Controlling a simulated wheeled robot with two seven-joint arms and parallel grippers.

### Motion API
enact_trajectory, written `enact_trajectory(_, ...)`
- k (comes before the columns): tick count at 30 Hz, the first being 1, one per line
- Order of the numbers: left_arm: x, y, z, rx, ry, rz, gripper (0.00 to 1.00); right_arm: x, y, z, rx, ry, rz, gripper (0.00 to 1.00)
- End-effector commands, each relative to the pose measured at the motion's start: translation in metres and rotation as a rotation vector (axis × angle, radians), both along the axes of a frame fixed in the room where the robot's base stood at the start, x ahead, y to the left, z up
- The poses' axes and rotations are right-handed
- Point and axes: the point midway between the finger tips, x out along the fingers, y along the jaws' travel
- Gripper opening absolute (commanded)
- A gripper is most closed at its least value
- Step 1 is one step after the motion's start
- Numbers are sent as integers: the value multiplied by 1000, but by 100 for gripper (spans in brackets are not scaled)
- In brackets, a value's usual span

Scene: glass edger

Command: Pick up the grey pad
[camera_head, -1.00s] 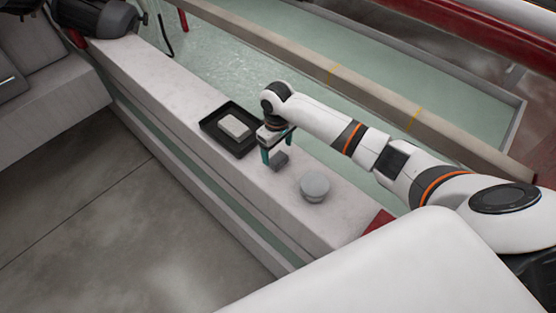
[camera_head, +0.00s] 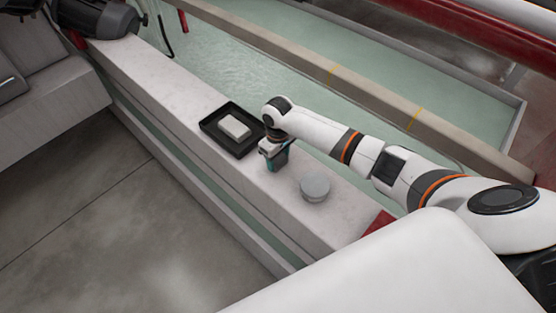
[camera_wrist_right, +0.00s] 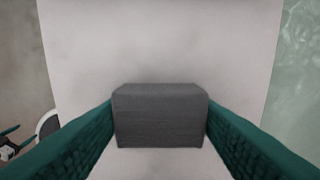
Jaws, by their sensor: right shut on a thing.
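The grey pad (camera_wrist_right: 160,118) is a small dark grey block. In the right wrist view it sits between the two teal fingers of my right gripper (camera_wrist_right: 160,130), which touch it on both sides. In the head view my right gripper (camera_head: 275,160) points down over the pale ledge (camera_head: 245,187), between the black tray and the round grey object. The gripper mostly hides the pad there. I cannot tell whether the pad is clear of the ledge.
A black tray (camera_head: 210,127) holding a light block (camera_head: 235,127) lies just left of the gripper. A round grey lidded object (camera_head: 315,187) stands to the right on the ledge. A water-filled trough (camera_head: 235,65) runs behind.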

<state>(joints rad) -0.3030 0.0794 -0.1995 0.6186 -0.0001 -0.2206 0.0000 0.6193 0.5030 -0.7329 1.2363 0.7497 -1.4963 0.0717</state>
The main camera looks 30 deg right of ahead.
Motion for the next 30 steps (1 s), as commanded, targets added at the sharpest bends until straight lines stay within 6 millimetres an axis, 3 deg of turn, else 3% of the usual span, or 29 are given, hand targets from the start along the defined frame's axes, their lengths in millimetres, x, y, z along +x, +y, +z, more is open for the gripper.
enact_trajectory(7, 3, 0, 3, 0, -3, 0, 75, 1, 0, 15, 1, -3, 1, 32)
enact_trajectory(19, 4, 0, 8, 0, -6, -1, 75, 1, 0, 89, 1, -3, -1, 32)
enact_trajectory(30, 4, 0, 9, 0, -6, -1, 75, 0, 0, 100, 1, 0, -1, 32)
